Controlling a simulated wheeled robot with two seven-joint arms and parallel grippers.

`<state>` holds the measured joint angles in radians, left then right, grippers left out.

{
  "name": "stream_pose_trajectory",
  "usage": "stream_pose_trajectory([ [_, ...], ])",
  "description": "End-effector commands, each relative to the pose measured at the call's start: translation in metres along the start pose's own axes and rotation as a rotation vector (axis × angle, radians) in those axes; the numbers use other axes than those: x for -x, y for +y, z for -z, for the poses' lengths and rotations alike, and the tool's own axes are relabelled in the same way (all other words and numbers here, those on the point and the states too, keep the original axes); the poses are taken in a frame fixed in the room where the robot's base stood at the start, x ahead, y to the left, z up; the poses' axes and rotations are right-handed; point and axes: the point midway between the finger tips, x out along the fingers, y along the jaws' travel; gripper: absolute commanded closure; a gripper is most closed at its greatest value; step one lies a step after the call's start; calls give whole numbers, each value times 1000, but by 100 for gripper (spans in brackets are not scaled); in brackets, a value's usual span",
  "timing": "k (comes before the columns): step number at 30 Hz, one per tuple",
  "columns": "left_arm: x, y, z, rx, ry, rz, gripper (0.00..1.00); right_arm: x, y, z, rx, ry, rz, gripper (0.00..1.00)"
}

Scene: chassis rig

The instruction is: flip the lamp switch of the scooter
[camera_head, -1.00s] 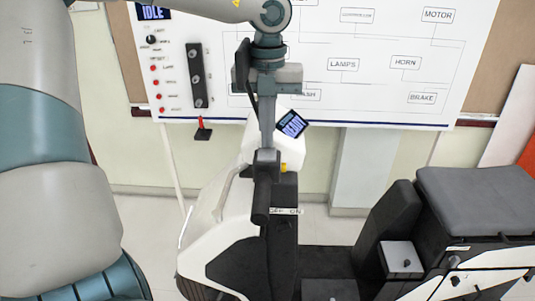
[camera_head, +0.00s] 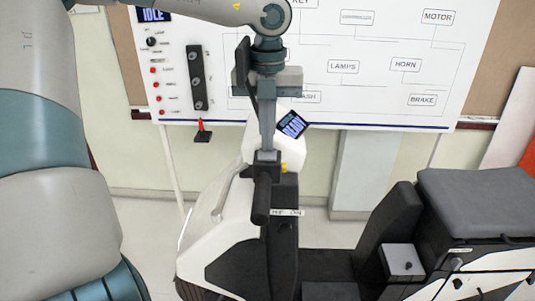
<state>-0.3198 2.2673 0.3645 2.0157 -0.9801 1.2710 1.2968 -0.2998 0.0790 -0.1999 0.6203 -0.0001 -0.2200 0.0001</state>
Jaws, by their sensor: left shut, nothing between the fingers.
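The white and black scooter (camera_head: 222,232) stands side-on below the wall board. Its small display (camera_head: 293,124) is lit and reads READY. My left gripper (camera_head: 264,172) points down over the scooter's front column, close to the dark handlebar grip (camera_head: 261,203). It is shut with nothing in it. A small white label (camera_head: 290,212) with OFF and ON lies just right of the grip, partly covered. A yellow button (camera_head: 284,168) shows just right of the fingertips. The lamp switch itself is too small or hidden to make out. My right gripper is not in view.
The white wall board (camera_head: 400,70) carries labels such as LAMPS, HORN and BRAKE, and an IDLE display at top left. A red-tipped lever (camera_head: 202,132) sticks out under its left part. The grey seat (camera_head: 478,202) is at the right.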

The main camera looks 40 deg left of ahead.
Motion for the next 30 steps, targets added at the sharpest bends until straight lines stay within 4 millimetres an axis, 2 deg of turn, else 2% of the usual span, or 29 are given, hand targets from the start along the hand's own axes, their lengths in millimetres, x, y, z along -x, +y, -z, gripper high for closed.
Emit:
stream_pose_trajectory([
  [8,5,1,1,0,4,-3,100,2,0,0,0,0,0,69],
  [30,55,0,0,0,3,-1,100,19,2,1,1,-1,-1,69],
])
